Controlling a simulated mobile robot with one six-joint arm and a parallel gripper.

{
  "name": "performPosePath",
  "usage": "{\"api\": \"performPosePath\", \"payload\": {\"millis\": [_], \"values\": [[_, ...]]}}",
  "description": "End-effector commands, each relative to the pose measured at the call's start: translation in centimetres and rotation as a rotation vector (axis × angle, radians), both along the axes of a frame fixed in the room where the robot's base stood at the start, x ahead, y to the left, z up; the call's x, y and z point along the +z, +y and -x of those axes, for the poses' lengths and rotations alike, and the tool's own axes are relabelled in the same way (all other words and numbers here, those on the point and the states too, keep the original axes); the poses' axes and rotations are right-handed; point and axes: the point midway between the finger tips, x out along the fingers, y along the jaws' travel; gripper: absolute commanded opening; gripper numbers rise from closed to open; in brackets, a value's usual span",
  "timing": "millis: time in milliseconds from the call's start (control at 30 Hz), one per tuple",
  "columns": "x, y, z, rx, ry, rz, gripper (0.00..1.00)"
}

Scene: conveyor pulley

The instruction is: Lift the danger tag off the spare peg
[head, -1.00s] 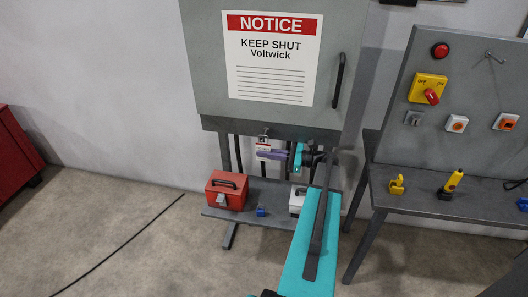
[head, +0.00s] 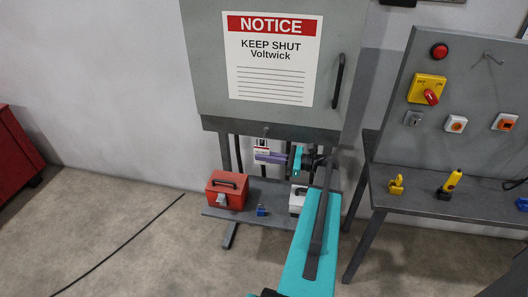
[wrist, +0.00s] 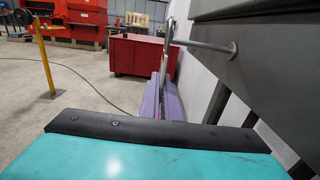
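The danger tag (head: 262,146) is a white card with a red band, hanging upright below the front edge of the grey cabinet in the head view. In the wrist view the tag (wrist: 166,58) is seen nearly edge-on. My gripper (head: 258,155) has purple fingers and reaches the tag from the right. In the wrist view my gripper (wrist: 165,95) has its fingers closed on the tag's lower part. The spare peg (wrist: 208,46) is a grey rod sticking out from the cabinet, and the tag's upper part is at its outer end. I cannot tell whether the peg still passes through the tag.
The grey cabinet (head: 212,95) with its notice is directly above my gripper. A low shelf below holds a red box (head: 226,190), a blue padlock (head: 261,211) and a white box (head: 298,199). A bench with a switch panel (head: 470,60) stands at right. Left floor is mostly open.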

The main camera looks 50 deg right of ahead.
Motion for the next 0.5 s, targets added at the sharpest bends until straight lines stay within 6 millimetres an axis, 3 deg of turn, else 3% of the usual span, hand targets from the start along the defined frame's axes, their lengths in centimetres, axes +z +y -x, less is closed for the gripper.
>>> {"api": "performPosePath", "payload": {"millis": [500], "values": [[0.09, 0.7, 0.44, 0.0, 0.0, 0.0, 0.0]]}}
